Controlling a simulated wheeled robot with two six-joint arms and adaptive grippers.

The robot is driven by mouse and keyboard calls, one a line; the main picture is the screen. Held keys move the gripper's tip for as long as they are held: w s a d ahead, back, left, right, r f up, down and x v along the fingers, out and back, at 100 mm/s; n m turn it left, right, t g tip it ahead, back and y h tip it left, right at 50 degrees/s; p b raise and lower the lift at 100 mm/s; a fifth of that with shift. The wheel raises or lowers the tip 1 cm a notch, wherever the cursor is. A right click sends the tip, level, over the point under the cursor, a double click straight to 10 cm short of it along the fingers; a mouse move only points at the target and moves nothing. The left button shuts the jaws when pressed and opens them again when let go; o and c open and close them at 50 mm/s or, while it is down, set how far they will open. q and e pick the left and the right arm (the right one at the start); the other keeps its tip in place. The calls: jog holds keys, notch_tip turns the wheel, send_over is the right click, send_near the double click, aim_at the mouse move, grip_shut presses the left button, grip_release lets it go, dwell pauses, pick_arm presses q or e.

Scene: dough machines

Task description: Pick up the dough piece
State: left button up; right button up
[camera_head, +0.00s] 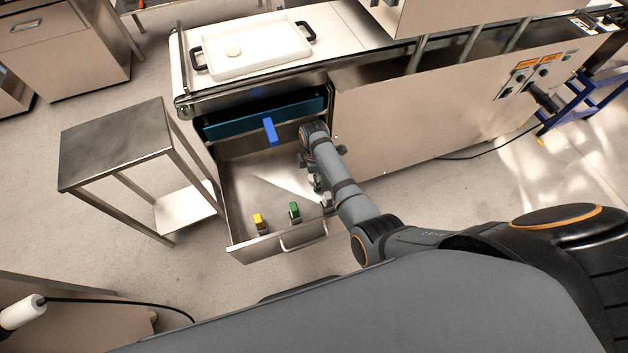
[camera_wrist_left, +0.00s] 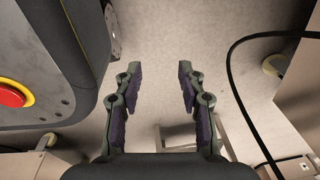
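A small pale round piece that looks like the dough piece (camera_head: 232,50) lies in a white tray (camera_head: 275,68) with black handles on the machine's belt. My right gripper (camera_head: 318,188) is at the right side of the open drawer, well below the tray. It is largely hidden by its own arm, so its fingers cannot be made out clearly. My left gripper (camera_wrist_left: 160,78) shows only in the left wrist view.
The open metal drawer (camera_head: 250,190) holds a yellow-topped item (camera_head: 259,222) and a green-topped item (camera_head: 294,210). A blue handle (camera_head: 270,131) sticks out above it. A metal side table (camera_head: 115,143) stands left. A black cable (camera_wrist_left: 232,85) crosses the left wrist view.

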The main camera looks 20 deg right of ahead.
jog(key=c, duration=1.2)
jog(key=shift+r+p, duration=0.45)
jog(key=shift+p, duration=0.05)
notch_tip(320, 180, up, 3)
jog(key=p, duration=0.3)
jog(key=shift+r, duration=0.1)
pick_arm(q)
jog(key=s+r+p, duration=0.2)
jog(key=r+p, duration=0.6)
jog(key=r, duration=0.1)
jog(key=s+r+p, duration=0.2)
jog(key=r+p, duration=0.6)
jog(key=r, duration=0.1)
jog(key=shift+r, duration=0.4)
pick_arm(e)
notch_tip(320, 180, up, 14)
